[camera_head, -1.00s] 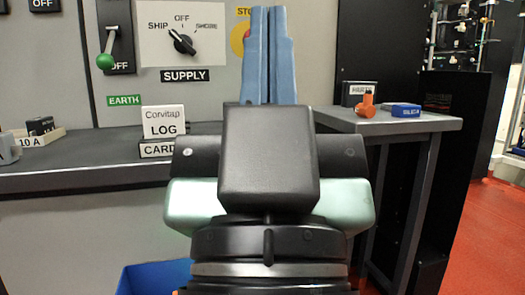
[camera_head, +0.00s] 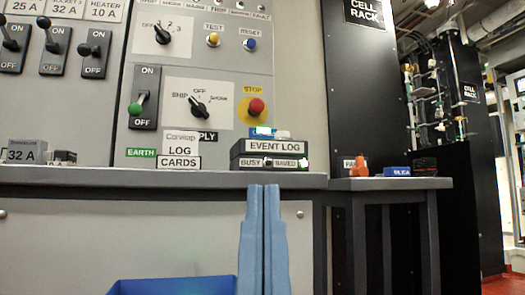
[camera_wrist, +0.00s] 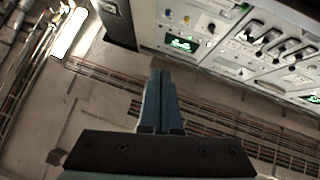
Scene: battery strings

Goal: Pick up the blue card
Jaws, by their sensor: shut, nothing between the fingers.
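My gripper (camera_head: 263,188) points up in front of the bench edge in the head view, its two blue fingers pressed together and empty. It also shows shut in the wrist view (camera_wrist: 161,75). A small flat blue item (camera_head: 262,132) with a pale patch sits on top of the event log box (camera_head: 270,154); it may be the blue card, but its details are too small to tell. It lies above and beyond my fingertips, apart from them.
The grey bench edge (camera_head: 120,178) runs across the view below the control panel. A blue silica box (camera_head: 397,171) and an orange item (camera_head: 360,165) lie on the side table (camera_head: 400,183). A blue bin (camera_head: 172,286) stands low in front. The STOP button (camera_head: 256,107) is above the log box.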

